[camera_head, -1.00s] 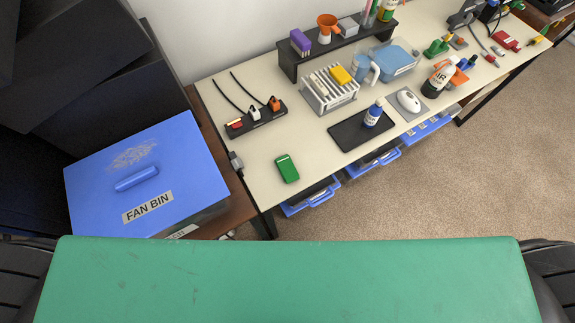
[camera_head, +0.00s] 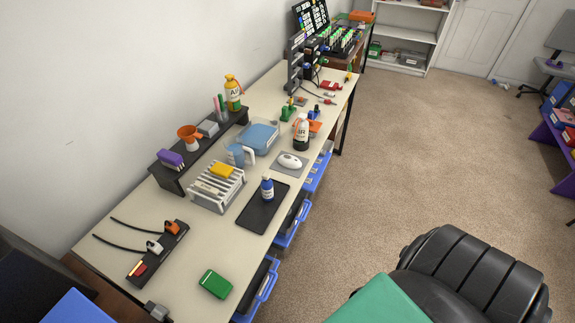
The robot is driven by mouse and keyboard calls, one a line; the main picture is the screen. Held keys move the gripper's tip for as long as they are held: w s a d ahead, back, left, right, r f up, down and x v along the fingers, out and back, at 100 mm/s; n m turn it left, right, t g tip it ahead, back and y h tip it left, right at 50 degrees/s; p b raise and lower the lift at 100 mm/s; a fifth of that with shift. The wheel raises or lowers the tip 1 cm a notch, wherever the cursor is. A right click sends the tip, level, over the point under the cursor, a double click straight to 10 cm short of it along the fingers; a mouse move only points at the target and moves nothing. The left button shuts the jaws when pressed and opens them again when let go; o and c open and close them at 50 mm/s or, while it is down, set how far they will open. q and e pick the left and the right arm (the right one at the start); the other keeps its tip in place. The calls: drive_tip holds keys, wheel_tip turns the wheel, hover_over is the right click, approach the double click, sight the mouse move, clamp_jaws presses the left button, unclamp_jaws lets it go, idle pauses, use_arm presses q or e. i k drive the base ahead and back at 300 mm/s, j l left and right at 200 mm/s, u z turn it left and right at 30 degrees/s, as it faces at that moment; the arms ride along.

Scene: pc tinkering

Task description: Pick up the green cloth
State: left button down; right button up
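A small green block-like thing with rounded corners (camera_head: 215,284) lies flat near the front edge of the bench, at its near end. It is the only green thing here that fits the green cloth, perhaps folded, but its material is hard to tell. Nothing covers it. Neither of my grippers shows in the head view, so I cannot see whether they are open or shut.
The cream bench (camera_head: 205,246) runs away to the upper right. Blue drawers (camera_head: 293,222) sit below. The carpet (camera_head: 430,160) to the right is clear.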

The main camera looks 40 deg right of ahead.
sight(219, 288)
drive_tip(key=k, duration=0.15)
drive_tip(key=k+j+z, duration=0.25)
drive_tip(key=z, duration=0.2)
drive_tip(key=k+j+z, duration=0.2)
drive_tip(key=k+z, duration=0.25)
drive_tip(key=k+j+z, duration=0.1)
drive_tip(key=z, duration=0.35)
drive_tip(key=k+l, duration=0.05)
drive_tip(key=k, duration=0.05)
